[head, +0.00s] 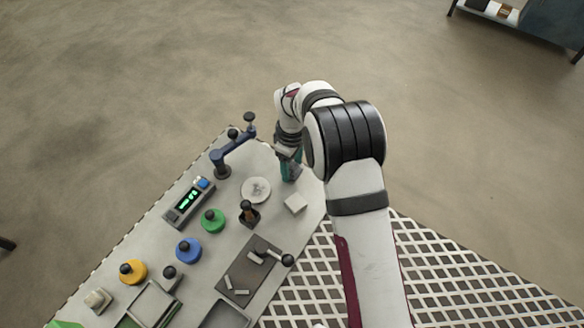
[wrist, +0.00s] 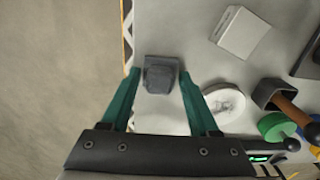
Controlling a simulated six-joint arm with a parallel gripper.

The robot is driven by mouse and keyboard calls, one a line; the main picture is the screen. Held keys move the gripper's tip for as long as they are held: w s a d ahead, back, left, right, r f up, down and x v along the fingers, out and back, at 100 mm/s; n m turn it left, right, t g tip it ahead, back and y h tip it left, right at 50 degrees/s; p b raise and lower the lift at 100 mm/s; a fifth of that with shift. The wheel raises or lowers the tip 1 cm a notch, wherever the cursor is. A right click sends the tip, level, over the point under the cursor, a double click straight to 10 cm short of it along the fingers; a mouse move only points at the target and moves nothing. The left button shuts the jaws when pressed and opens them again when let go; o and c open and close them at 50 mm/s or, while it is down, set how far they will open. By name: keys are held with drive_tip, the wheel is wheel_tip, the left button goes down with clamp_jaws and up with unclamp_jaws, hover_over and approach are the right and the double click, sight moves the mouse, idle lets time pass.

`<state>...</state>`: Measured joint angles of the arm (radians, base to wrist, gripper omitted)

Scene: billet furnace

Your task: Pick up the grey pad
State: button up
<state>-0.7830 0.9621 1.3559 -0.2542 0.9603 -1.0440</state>
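The grey pad (wrist: 160,70) is a dark, squarish block with a raised middle, seen in the wrist view near the edge of the light table. My gripper (wrist: 160,78) has two green fingers spread apart, one on each side of the pad. A narrow gap seems to show at each side, and I cannot tell the height between fingertips and pad. In the head view my gripper (head: 288,168) points down at the table's far right end, and the pad cannot be made out there.
A pale block (head: 295,203) and a white round dish (head: 256,189) stand close by on the table. A blue lever stand (head: 221,165), a display box (head: 189,203), a green knob (head: 213,220) and a dark holder (head: 249,214) are farther left. The table edge is close to the pad.

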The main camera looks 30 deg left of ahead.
sight(297, 166)
clamp_jaws()
drive_tip(key=shift+r, duration=0.1)
drive_tip(key=shift+r, duration=0.3)
drive_tip(key=r, duration=0.2)
drive_tip(key=d+r, duration=0.1)
drive_tip(key=r, duration=0.1)
drive_tip(key=shift+w+d, duration=0.1)
drive_tip(key=shift+w, duration=0.1)
drive_tip(key=w+d+r, duration=0.2)
drive_tip(key=d+r, duration=0.4)
drive_tip(key=d, duration=0.4)
drive_tip(key=shift+w, duration=0.2)
